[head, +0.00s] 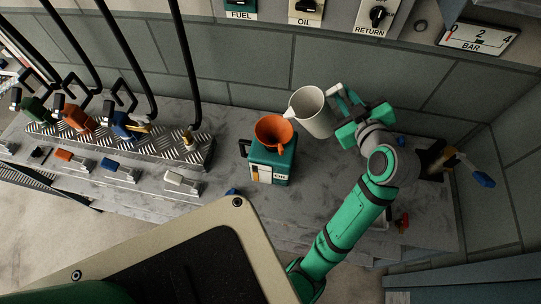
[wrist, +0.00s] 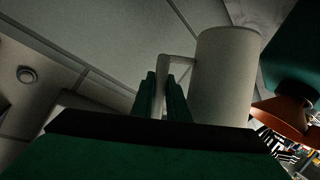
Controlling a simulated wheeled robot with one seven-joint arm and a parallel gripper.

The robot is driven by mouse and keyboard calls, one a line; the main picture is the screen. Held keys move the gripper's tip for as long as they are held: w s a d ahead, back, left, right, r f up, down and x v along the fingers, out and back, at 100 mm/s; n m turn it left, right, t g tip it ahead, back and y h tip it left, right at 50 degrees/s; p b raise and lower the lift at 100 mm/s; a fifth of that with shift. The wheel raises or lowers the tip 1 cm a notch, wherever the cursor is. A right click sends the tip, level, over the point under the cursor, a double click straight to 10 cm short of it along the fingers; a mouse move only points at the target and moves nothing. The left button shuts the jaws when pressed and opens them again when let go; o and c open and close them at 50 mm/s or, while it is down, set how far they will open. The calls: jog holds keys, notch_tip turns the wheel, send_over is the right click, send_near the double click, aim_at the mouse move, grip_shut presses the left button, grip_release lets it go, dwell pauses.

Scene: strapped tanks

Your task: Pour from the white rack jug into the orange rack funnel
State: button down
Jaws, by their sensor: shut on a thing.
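The white jug (head: 314,113) is held in the air just right of the orange funnel (head: 272,131), its spout toward the funnel and its body tilted a little that way. The funnel sits on top of a green tank (head: 271,165) with a label on its front. My gripper (head: 343,103) is shut on the jug's handle. In the wrist view, my gripper's fingers (wrist: 163,92) close around the handle of the white jug (wrist: 224,75). Part of the orange funnel (wrist: 283,115) shows there at the right. I cannot see liquid.
A valve with a blue handle (head: 481,178) is at the right. The wall panel with a gauge (head: 480,38) is behind.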

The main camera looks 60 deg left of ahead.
aim_at(344, 88)
jog(key=shift+r, duration=0.2)
dwell(0.7)
jog(key=shift+s+r+n, duration=0.15)
jog(key=shift+r+n, duration=0.25)
jog(key=shift+r, duration=0.3)
dwell(0.6)
jog(key=shift+s+r+n+t, duration=0.2)
jog(key=shift+r+n+t, duration=0.2)
jog(key=shift+r, duration=0.3)
dwell(0.5)
jog(key=shift+s+r+n, duration=0.15)
jog(key=shift+r+n, duration=0.15)
jog(key=shift+r, duration=0.25)
jog(key=shift+s+a+r+t, duration=0.1)
jog(key=shift+r+t, duration=0.05)
jog(key=shift+t, duration=0.15)
dwell(0.4)
